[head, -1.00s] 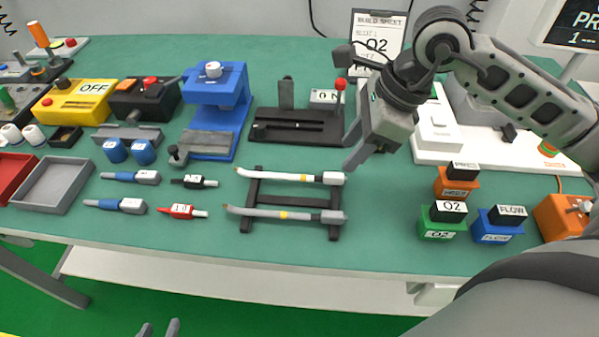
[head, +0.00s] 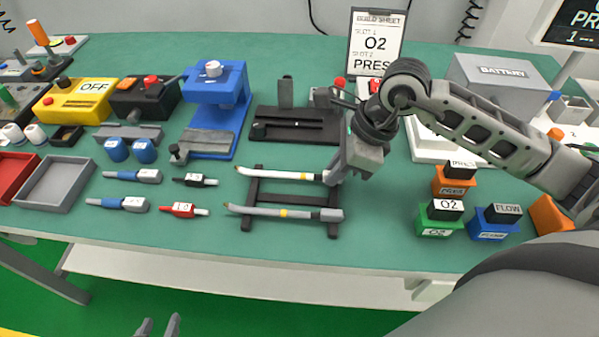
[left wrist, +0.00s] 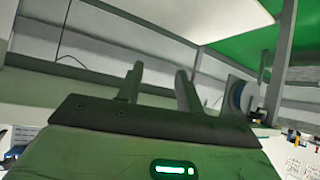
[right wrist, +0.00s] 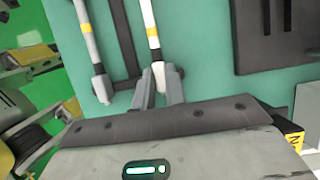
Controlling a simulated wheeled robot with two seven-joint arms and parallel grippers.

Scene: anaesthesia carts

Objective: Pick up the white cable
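The white cable (head: 283,174) has a yellow band and a grey right end. It lies across the far part of a dark rack on the table. A grey cable (head: 283,212) with a yellow band lies parallel to it, nearer the front edge. My right gripper (head: 329,176) is at the white cable's right end. In the right wrist view, the fingers (right wrist: 160,78) stand close on both sides of the white cable's end (right wrist: 154,45) and appear shut on it. The cable still rests on the rack. My left gripper (head: 158,328) is open and empty, low before the table; its fingers also show in the left wrist view (left wrist: 160,80).
The dark rack (head: 249,205) carries both cables. Blue, black and red connectors (head: 133,176) lie left of it. Orange, green (head: 436,222) and blue labelled blocks stand to the right. A black fixture (head: 292,126) and blue press (head: 226,92) stand behind.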

